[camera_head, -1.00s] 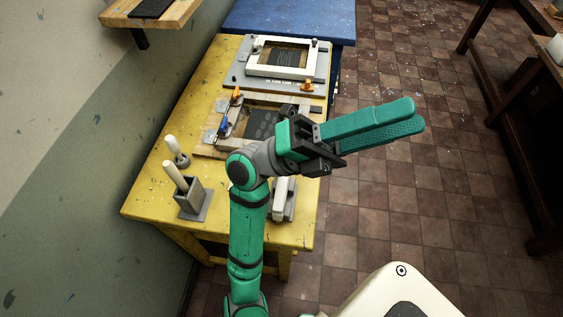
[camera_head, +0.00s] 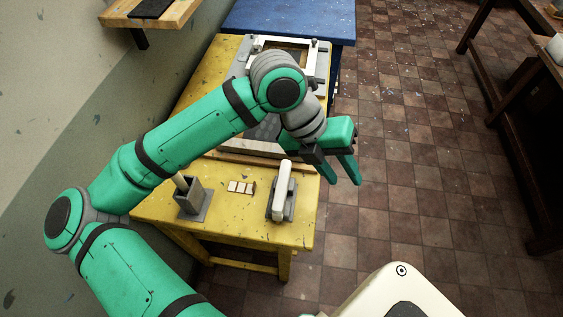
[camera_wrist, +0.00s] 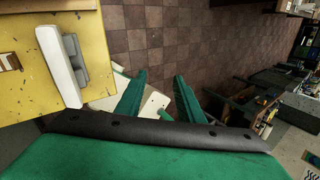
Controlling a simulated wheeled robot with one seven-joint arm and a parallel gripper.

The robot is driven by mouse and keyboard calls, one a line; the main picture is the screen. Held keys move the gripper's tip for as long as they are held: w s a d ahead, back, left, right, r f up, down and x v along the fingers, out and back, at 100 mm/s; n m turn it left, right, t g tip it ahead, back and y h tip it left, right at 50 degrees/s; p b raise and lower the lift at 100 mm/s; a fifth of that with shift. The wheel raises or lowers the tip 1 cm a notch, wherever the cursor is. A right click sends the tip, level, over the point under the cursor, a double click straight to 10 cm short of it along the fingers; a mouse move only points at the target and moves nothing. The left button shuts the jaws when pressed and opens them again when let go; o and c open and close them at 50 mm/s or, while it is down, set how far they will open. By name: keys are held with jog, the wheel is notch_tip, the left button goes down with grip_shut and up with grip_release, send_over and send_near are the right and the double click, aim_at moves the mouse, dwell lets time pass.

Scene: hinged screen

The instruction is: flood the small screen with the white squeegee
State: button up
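The white squeegee (camera_head: 283,189) is a long white bar resting on a grey holder (camera_head: 291,207) at the near right of the yellow table. It also shows at the left of the wrist view (camera_wrist: 56,64). My gripper (camera_head: 344,183) is open and empty, right of the squeegee and apart from it, with its fingers pointing down past the table's right edge. In the wrist view the two green fingers (camera_wrist: 160,76) stand apart with nothing between them. A white-framed screen (camera_head: 312,66) lies at the far end, partly behind my arm. A wooden-framed screen (camera_head: 250,161) lies nearer, mostly hidden.
A grey holder (camera_head: 190,199) with a pale handle stands at the table's near left. Small pale tiles (camera_head: 241,187) lie between it and the squeegee. The yellow table (camera_head: 240,225) has bare room at its front. Tiled floor (camera_head: 420,170) is open to the right.

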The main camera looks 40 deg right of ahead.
aim_at(282, 183)
jog(key=w+a+t+y, duration=0.1)
jog(key=w+a, duration=0.1)
jog(key=w, duration=0.1)
jog(key=w+a+f+n+t+y, duration=0.1)
jog(key=w+a+t, duration=0.1)
jog(key=w, duration=0.2)
jog(key=w+a+f+n+t+y, duration=0.1)
jog(key=w+a, duration=0.2)
jog(key=shift+w+t+y, duration=0.25)
jog(key=shift+t+y, duration=0.15)
notch_tip(282, 183, down, 8)
jog(key=shift+s+r, duration=0.1)
jog(key=shift+r, duration=0.05)
grip_shut()
jog(key=shift+c, duration=2.2)
grip_release()
grip_shut()
jog(key=shift+r, duration=2.55)
